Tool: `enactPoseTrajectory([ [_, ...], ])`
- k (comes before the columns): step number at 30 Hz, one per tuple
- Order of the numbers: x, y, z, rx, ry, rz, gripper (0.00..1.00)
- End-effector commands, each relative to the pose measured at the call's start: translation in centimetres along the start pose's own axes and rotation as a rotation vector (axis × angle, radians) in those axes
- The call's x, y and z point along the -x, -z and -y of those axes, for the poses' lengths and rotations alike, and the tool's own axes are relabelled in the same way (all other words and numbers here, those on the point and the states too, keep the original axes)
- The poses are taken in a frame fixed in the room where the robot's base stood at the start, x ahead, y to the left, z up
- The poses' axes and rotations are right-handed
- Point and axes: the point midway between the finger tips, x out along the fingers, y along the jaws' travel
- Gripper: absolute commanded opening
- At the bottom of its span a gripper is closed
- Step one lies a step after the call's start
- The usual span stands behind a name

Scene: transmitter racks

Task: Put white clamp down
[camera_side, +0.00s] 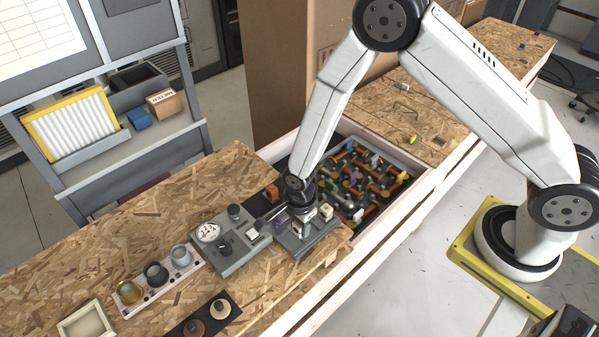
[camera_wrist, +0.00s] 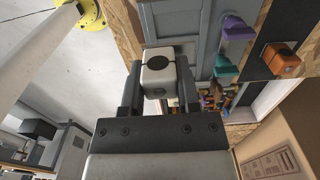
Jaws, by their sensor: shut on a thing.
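The white clamp (camera_wrist: 155,78) is a small block with a dark round patch, seen between my fingers in the wrist view. My gripper (camera_wrist: 158,84) is shut on it, with one dark finger on each side. In the side view my gripper (camera_side: 302,226) points down over a grey plate (camera_side: 312,246) at the end of the wooden bench. The clamp is too small there to tell its height above the plate. The grey plate also shows beside and beyond the clamp in the wrist view (camera_wrist: 185,18).
Purple (camera_wrist: 238,27), teal (camera_wrist: 226,69) and orange (camera_wrist: 281,61) clamps sit close by. A sunken tray (camera_side: 408,160) of coloured parts lies behind my gripper. A grey gauge box (camera_side: 228,256) stands to the left. A tall cardboard box (camera_side: 280,70) stands at the back.

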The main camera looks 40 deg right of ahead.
Motion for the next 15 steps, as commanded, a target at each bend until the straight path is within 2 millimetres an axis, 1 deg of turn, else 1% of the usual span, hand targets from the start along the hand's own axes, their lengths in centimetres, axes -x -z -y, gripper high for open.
enactPoseTrajectory([
  [3, -0.56, -0.11, 0.46, 0.0, 0.0, 0.0, 0.0],
  [11, -0.75, -0.16, 0.6, 0.0, 0.0, 0.0, 0.0],
  [15, -1.33, -0.27, 1.01, 0.0, 0.0, 0.0, 0.0],
])
